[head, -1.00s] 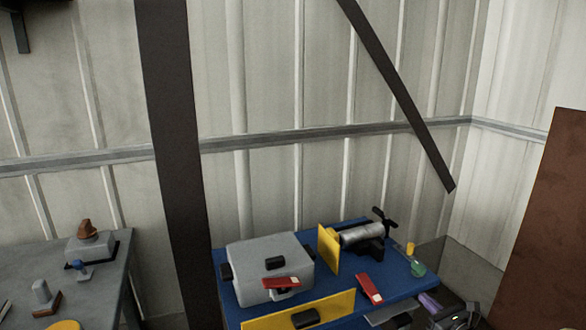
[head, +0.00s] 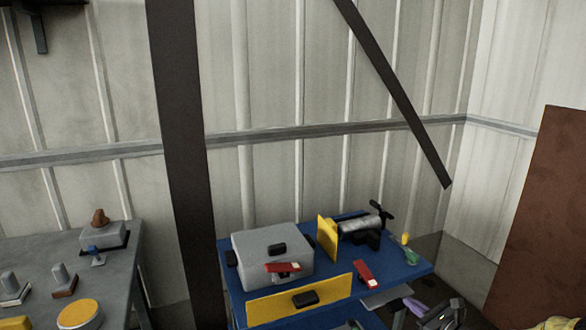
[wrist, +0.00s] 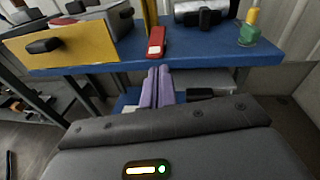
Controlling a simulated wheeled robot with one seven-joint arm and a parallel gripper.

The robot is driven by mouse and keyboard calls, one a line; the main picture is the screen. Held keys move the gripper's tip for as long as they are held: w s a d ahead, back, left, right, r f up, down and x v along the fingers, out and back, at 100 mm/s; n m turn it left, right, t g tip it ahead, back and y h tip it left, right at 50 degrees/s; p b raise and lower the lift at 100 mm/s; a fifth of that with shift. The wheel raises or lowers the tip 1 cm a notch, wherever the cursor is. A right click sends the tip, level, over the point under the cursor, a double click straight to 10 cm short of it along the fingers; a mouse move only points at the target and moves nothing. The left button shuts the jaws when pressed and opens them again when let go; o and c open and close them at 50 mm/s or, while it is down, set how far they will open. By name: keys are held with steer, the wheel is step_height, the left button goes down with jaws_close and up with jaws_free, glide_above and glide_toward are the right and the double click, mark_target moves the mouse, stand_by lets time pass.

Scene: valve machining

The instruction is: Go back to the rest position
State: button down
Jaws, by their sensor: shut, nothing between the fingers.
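My gripper (wrist: 158,88) shows in the wrist view with its two purple fingers side by side, shut and empty. Its tips are close to the front edge of the blue table (wrist: 215,58), near a red-and-white item (wrist: 156,42); I cannot tell the exact gap. In the head view, part of my gripper (head: 416,309) shows at the bottom right, in front of the blue table (head: 405,272). The lower part of my arm is cut off by the frame.
The blue table holds a grey box (head: 258,257), a yellow panel (head: 327,238), a metal cylinder (head: 360,224) and a green bottle (wrist: 248,34). A grey table (head: 60,255) stands left, past a dark post (head: 182,180). A brown panel (head: 540,220) stands right.

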steer(key=s+a+n+g+y, duration=0.1)
steer(key=s+a+n+g, duration=0.45)
steer(key=a, duration=0.25)
steer(key=s+a+n+g+y, duration=0.1)
steer(key=s+a+n+g, duration=0.4)
steer(key=a, duration=0.4)
steer(key=s+a+r+n+g+h, duration=0.2)
steer(key=s+n+g+h, duration=0.3)
steer(key=s+n, duration=0.6)
steer(key=s+r+n+t+h, duration=0.4)
steer(key=s+r+n+h, duration=0.15)
steer(key=n, duration=0.25)
step_height(320, 180, up, 20)
steer(key=p, duration=2)
steer(key=shift+s+d+f+g, duration=0.2)
steer(key=shift+s+d+g, duration=0.05)
steer(key=shift+d+g, duration=0.1)
steer(key=shift+d, duration=0.1)
